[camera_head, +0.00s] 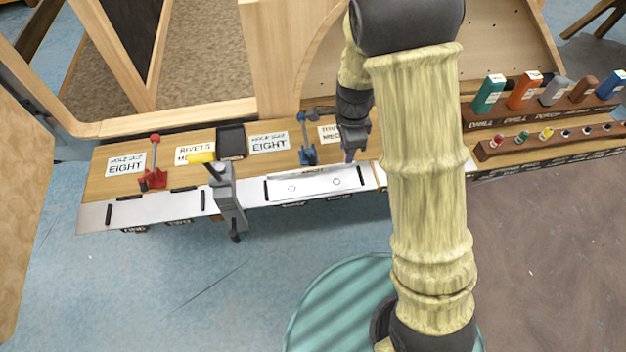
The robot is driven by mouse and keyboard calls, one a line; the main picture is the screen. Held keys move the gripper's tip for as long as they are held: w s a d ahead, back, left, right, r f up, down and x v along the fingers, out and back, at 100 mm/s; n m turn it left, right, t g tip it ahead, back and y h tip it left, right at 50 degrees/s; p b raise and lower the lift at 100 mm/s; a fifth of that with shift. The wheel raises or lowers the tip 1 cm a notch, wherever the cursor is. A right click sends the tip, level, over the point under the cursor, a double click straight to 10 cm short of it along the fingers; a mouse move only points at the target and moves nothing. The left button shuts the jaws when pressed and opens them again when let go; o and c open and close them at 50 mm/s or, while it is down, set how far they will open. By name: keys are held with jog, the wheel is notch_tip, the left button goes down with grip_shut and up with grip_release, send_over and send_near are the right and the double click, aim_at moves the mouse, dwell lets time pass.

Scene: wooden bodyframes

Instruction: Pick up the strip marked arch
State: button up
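A pale metal strip (315,184) with two small round marks lies on the long bench ledge, between two short black bars. A small dark label sits at its back edge, but its lettering is too small for me to read, so I cannot confirm the word arch. My gripper (351,157) is above the back right part of this strip, pointing down. Its fingers are small and partly merged with the wrist, so their opening is unclear. I see nothing clearly held in it.
A grey tool with a yellow handle (229,196) stands left of the strip. A red clamp (153,178) and a blue clamp (307,153) stand on the wooden bench (97,188). Wooden frames rise behind.

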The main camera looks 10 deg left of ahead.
aim_at(341, 177)
jog(key=shift+f, duration=0.5)
jog(key=f, duration=0.5)
jog(key=shift+w+f, duration=0.1)
jog(key=shift+w, duration=0.2)
grip_shut()
